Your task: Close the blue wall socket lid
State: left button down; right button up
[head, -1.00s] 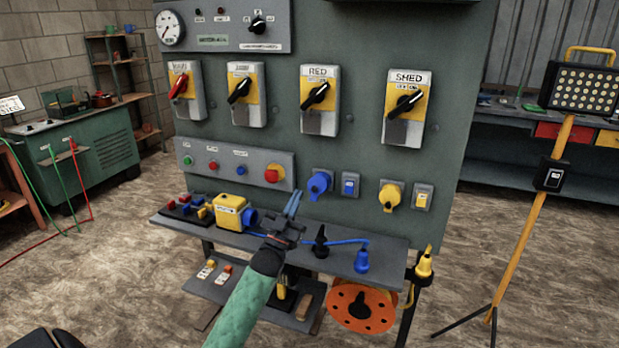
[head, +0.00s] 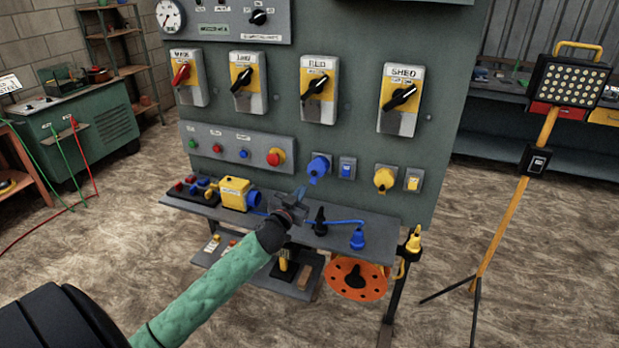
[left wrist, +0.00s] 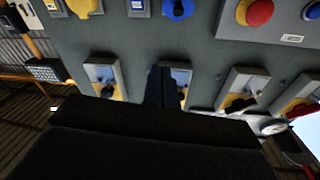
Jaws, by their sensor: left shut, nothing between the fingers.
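The blue wall socket (head: 319,165) is on the grey-green panel, right of the red push button. A blue part shows at its lower left; its lid's exact angle is too small to tell. In the left wrist view, where the panel appears upside down, the blue socket (left wrist: 178,9) is at the top edge. My left gripper (head: 299,194) is shut and empty, below and slightly left of the socket, apart from it in the picture. Its dark fingers (left wrist: 160,86) point toward the panel in the left wrist view. My right gripper is not in view.
A blue switch (head: 347,168) and a yellow socket (head: 384,179) are right of the blue socket. Below is a shelf (head: 385,237) with a yellow box (head: 235,192), a black plug (head: 320,222) and a blue plug (head: 357,239). A lamp stand (head: 515,205) is at the right.

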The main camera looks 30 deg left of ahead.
pick_arm(q)
jog(key=a+n+y, duration=0.1)
jog(key=n, duration=0.1)
jog(key=n+p, duration=0.1)
jog(key=p, duration=0.3)
send_near(314, 171)
jog(key=w+r, duration=0.3)
jog(key=r, duration=0.1)
jog(key=shift+n+g+y, duration=0.3)
jog(key=shift+g+y, duration=0.1)
jog(key=shift+w+a+f+p, duration=0.2)
jog(key=shift+w+f+p, duration=0.1)
jog(key=shift+w+f, duration=0.45)
jog(key=shift+w+a+f+p, duration=0.25)
jog(key=shift+w+f, duration=0.5)
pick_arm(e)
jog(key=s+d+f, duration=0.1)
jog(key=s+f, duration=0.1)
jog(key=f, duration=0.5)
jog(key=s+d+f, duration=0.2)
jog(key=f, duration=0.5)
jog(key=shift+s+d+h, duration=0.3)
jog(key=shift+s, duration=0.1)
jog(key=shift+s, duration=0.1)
